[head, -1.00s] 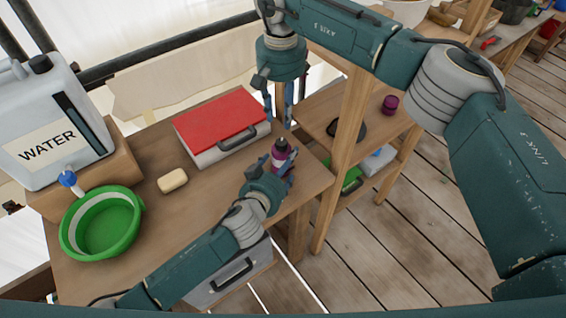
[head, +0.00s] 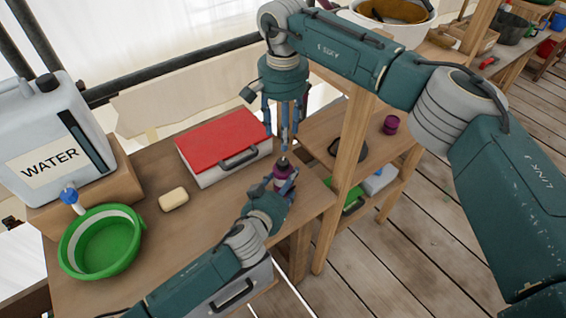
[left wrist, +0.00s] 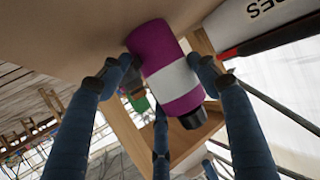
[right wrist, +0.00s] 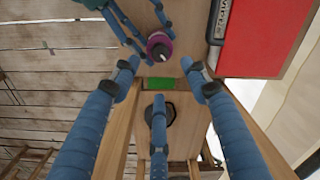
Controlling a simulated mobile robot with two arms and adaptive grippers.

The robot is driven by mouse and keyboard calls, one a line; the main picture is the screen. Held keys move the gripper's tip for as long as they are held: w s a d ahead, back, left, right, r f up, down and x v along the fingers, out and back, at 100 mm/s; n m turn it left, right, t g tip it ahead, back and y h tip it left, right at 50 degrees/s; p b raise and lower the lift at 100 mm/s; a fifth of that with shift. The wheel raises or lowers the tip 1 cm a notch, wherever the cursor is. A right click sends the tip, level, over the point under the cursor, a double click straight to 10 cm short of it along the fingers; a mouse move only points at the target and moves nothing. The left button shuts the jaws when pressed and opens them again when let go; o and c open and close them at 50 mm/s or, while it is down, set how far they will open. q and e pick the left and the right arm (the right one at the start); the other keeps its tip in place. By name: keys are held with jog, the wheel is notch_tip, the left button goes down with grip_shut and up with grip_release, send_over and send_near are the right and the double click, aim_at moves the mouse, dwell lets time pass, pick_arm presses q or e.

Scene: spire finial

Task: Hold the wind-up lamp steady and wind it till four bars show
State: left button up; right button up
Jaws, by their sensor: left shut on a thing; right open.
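The wind-up lamp (head: 282,174) is a purple cylinder with a white band and a dark top, near the right end of the wooden table. My left gripper (head: 286,184) is shut around its body. In the left wrist view the lamp (left wrist: 168,68) sits between the fingers, dark end pointing away. My right gripper (head: 283,136) is open and empty, fingers pointing down just above the lamp's top. In the right wrist view the lamp's dark top (right wrist: 161,50) shows beyond the fingertips, apart from them. No bars are visible.
A red-lidded case (head: 222,142) lies just behind and left of the lamp. Soap (head: 173,200), a green basin (head: 100,242) and a water container (head: 45,130) are farther left. A wooden post (head: 350,170) and a shelf with a purple pot (head: 390,124) stand to the right.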

aim_at(283, 161)
notch_tip(283, 161, down, 10)
jog(key=m, duration=1)
jog(key=shift+f, duration=0.1)
grip_shut()
